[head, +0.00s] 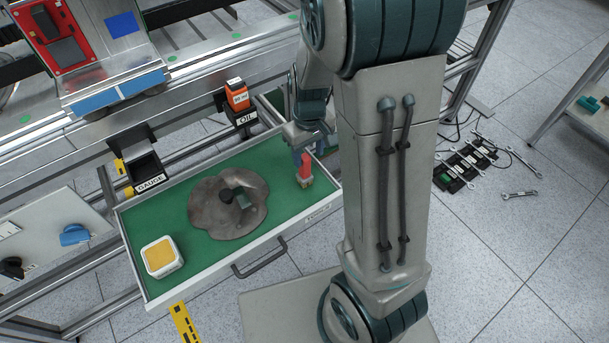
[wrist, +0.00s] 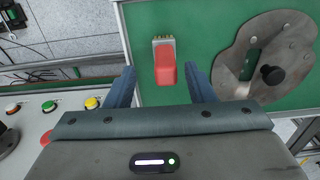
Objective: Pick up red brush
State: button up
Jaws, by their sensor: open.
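In the wrist view the red brush (wrist: 166,66) lies between the lines of my two fingers, red handle toward me and bristles away. My gripper (wrist: 162,80) is open, with one blue finger on each side of the handle and a gap on both sides. In the head view my gripper (head: 308,146) is just above and behind the brush, partly hidden by my arm.
A grey metal plate with a black knob (head: 228,205) lies mid-drawer, beside the brush. A white box with a yellow top (head: 161,257) sits at the drawer's left end.

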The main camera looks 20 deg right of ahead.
aim_at(305, 164)
jog(key=f, duration=0.3)
jog(key=a+f+b, duration=0.1)
jog(key=shift+w+f, duration=0.25)
jog(key=shift+f, duration=0.45)
jog(key=c, duration=1.1)
